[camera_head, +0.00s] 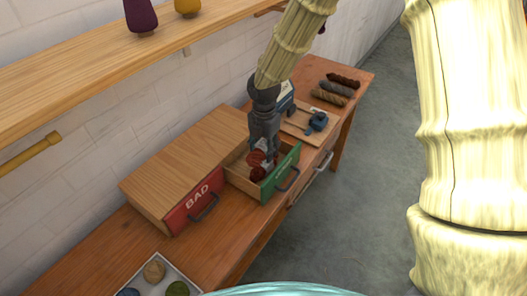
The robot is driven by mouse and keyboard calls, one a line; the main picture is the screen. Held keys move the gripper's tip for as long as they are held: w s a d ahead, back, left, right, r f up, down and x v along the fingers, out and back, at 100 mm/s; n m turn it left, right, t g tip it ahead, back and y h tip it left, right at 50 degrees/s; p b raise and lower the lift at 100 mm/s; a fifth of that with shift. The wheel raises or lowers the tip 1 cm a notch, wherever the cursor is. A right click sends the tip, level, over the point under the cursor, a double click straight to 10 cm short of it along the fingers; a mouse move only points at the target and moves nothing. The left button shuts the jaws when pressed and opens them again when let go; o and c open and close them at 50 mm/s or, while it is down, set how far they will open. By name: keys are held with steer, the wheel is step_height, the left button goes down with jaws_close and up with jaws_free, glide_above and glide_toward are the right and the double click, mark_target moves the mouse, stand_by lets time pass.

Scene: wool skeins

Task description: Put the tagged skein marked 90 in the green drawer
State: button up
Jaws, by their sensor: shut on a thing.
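The green drawer (280,174) is pulled open from the wooden cabinet (190,150). My gripper (262,158) points down over the drawer's open inside, behind its green front. It is shut on a dark red skein (258,174). The skein is at or just inside the drawer opening; I cannot tell if it touches the drawer floor. A small pale patch shows by the fingers, but no number can be read on it.
The red drawer marked BAD (190,207) is shut, left of the green one. A white tray (183,275) with balls of wool is at the front. Several rolled skeins (336,89) and a board with a blue device (317,122) lie farther back. A wooden shelf (90,75) overhangs.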

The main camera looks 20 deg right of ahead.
mark_target(264, 143)
steer(key=shift+w, duration=0.4)
steer(key=shift+f+p, duration=0.75)
steer(key=shift+f, duration=1)
steer(key=shift+f, duration=0.15)
steer(key=o, duration=1)
steer(key=shift+w, duration=0.1)
step_height(264, 143, up, 12)
steer(key=shift+r+b, duration=0.15)
steer(key=shift+b, duration=0.9)
